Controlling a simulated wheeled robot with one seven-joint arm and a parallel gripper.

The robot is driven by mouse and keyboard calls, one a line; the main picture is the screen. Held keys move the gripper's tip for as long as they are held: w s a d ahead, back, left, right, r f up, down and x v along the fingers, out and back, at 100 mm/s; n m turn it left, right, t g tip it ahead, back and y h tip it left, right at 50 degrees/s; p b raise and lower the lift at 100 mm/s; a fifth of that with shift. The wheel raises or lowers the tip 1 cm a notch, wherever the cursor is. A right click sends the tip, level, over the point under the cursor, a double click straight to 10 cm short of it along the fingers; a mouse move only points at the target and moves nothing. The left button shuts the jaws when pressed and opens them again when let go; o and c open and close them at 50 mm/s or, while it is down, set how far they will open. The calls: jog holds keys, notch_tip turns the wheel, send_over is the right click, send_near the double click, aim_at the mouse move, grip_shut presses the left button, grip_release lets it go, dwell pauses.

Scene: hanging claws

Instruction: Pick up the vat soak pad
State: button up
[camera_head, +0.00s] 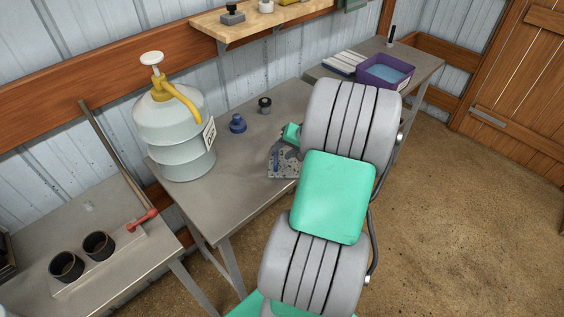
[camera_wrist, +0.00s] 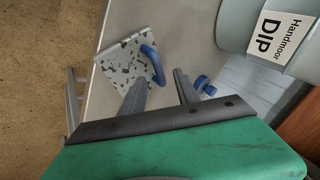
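The vat soak pad, a speckled grey-white slab (camera_wrist: 122,66) with a blue loop handle (camera_wrist: 153,64), lies on the metal table near its edge. In the head view the pad (camera_head: 281,169) is partly covered by my arm. My gripper (camera_wrist: 160,79) is open and empty, its two dark fingers apart. In the wrist view the near end of the handle appears between the fingertips, with the slab to their left. I cannot tell the height gap between fingertips and handle.
A large vat labelled Handmoor DIP (camera_head: 174,135) stands left of the pad. A blue knob-like item (camera_head: 237,123) and a small dark jar (camera_head: 265,105) stand behind the pad. A purple tray (camera_head: 384,72) sits at the far right. Bare tabletop lies between vat and pad.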

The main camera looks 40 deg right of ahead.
aim_at(277, 155)
jog(key=x, duration=0.3)
jog(key=shift+w+a+f, duration=0.1)
jog(key=shift+f, duration=0.15)
grip_shut()
